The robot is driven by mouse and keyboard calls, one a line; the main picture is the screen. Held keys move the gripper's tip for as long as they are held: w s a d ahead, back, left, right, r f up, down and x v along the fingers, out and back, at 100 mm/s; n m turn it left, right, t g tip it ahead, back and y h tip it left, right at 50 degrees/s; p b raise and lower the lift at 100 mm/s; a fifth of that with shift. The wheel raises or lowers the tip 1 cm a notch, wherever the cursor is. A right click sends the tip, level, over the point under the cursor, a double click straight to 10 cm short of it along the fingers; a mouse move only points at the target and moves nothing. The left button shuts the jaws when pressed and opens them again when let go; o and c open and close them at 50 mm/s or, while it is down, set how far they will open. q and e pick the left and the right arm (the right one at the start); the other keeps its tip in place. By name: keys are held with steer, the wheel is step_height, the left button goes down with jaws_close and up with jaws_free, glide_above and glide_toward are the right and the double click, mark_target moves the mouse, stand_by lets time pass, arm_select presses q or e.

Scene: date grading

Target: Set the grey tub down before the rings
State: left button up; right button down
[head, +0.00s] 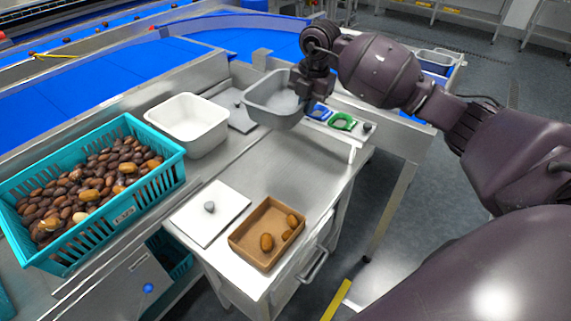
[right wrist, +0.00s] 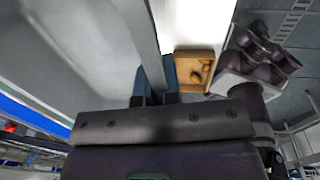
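The grey tub (head: 262,111) is at the back of the steel bench in the head view, empty as far as I see. My right gripper (head: 303,92) is shut on its right-hand wall. In the right wrist view the wall of the grey tub (right wrist: 142,30) runs between the two fingers (right wrist: 156,82). The tub seems held over the bench; any gap beneath is hard to judge. A blue ring (head: 319,112) and a green ring (head: 343,121) lie just right of the tub, the blue one partly behind the gripper. My left gripper is not in view.
A white tub (head: 187,124) stands left of the grey one. A white plate with a knob (head: 210,213) and a brown tray (head: 250,255) with a few dates lie nearer. A teal crate (head: 150,190) full of dates is at left. The bench middle is clear.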

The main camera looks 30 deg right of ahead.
steer(key=shift+f+m, duration=0.1)
steer(key=shift+m, duration=0.3)
steer(key=b, duration=0.2)
glide_toward(301, 172)
steer(key=f, duration=0.2)
steer(key=f+b, duration=0.1)
steer(key=f, duration=0.3)
steer(key=shift+w+a, duration=0.25)
steer(key=shift+w, duration=0.05)
steer(key=shift+r, duration=0.1)
steer(key=c, duration=1.3)
jaws_free()
steer(key=shift+c, duration=0.2)
